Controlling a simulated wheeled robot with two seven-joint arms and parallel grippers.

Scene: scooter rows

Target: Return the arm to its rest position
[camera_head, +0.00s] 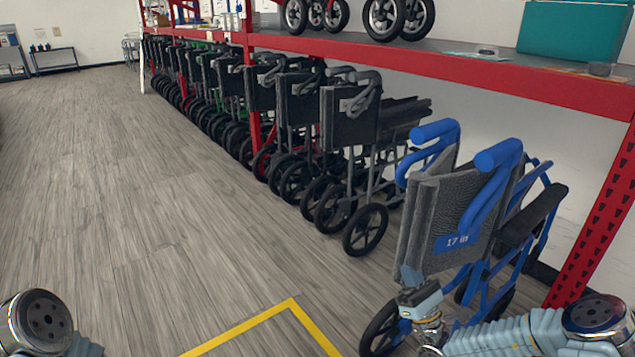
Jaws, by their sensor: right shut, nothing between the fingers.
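My right arm comes in from the lower right corner. My right gripper (408,275) is shut and empty. It is in front of the lower left edge of the blue wheelchair's grey backrest, above the near wheel; I cannot tell whether it touches the chair. The blue wheelchair (450,215) stands upright with blue push handles and a "17 in" label. Part of my left arm (42,322) shows at the lower left corner; its gripper is out of view.
A row of folded dark wheelchairs (350,115) runs back under a red shelf (480,72). A red upright post (600,225) stands right of the blue chair. A yellow floor line (245,325) is in front. The wood floor (120,200) to the left is clear.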

